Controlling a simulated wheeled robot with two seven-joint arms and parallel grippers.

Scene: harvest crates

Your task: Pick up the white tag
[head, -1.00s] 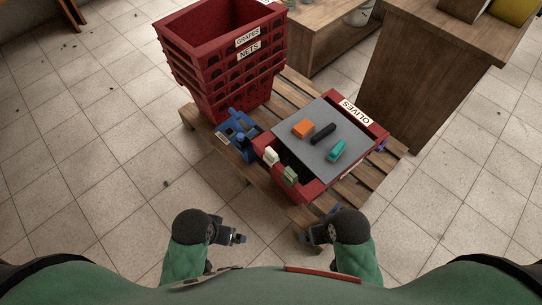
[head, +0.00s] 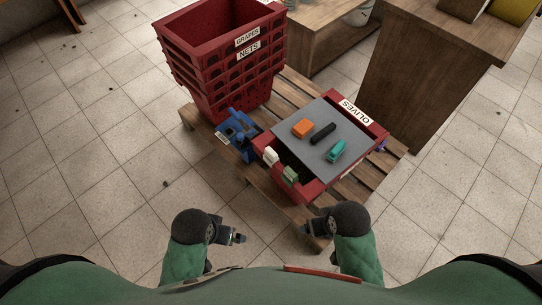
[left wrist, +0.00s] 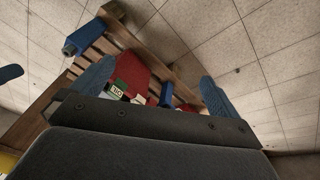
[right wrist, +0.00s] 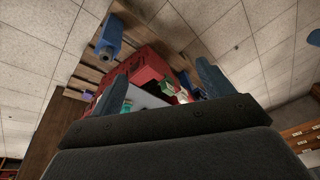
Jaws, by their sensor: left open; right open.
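A small white block-like piece (head: 271,155), which looks like the white tag, sits at the near left rim of the red OLIVES crate (head: 312,190). My left gripper (head: 240,238) is open and empty, nearer to me than the crate. My right gripper (head: 306,229) is open and empty, just short of the crate's near corner. Neither touches the crate.
A grey board (head: 325,139) on the crate carries an orange block (head: 302,128), a black piece (head: 323,133) and a teal piece (head: 337,150). A blue object (head: 238,131) lies left of the crate on the wooden pallet (head: 262,179). Red stacked crates (head: 222,62) stand behind.

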